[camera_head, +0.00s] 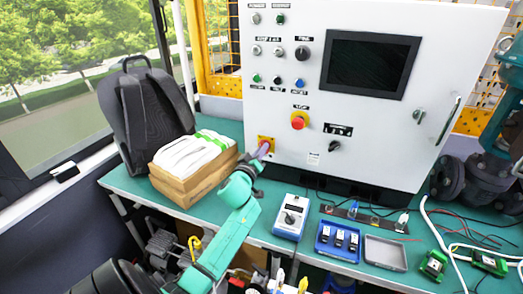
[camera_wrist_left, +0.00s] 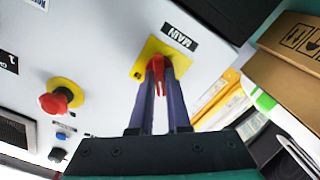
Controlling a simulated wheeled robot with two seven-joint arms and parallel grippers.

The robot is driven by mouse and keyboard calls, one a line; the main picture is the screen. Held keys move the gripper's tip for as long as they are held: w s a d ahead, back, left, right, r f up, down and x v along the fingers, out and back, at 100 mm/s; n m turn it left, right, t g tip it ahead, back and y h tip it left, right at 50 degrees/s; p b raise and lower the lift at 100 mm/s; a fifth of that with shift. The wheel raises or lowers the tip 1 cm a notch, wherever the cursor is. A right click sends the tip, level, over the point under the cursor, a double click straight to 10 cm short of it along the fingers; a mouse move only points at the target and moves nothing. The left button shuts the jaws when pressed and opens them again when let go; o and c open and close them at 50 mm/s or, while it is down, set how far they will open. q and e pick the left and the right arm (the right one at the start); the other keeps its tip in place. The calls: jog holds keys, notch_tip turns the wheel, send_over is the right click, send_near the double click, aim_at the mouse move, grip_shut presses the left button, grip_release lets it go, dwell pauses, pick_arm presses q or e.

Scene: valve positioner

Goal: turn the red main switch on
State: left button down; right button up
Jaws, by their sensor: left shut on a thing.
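The red main switch (camera_wrist_left: 157,66) sits on a yellow plate (camera_wrist_left: 142,68) under a "MAIN" label in the left wrist view. In the head view the yellow plate (camera_head: 266,139) is at the lower left of the white control cabinet (camera_head: 293,160). My left gripper (camera_wrist_left: 160,82) has its two purple fingers on either side of the red handle, shut on it. In the head view my left gripper (camera_head: 262,150) reaches the plate and hides most of the switch. My right gripper is not in view.
A red emergency stop button (camera_head: 298,120) is right of the switch. A cardboard box (camera_head: 190,186) and a backpack (camera_head: 150,110) stand left of my arm. A meter (camera_head: 291,216), a blue tray (camera_head: 338,241) and a grey tray (camera_head: 385,253) lie on the green bench (camera_head: 118,180).

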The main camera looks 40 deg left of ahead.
pick_arm(q)
jog(key=shift+d+f+m, duration=0.1)
jog(key=shift+d+m, duration=0.05)
jog(key=shift+m, duration=7.95)
jog(key=c, duration=0.9)
grip_release()
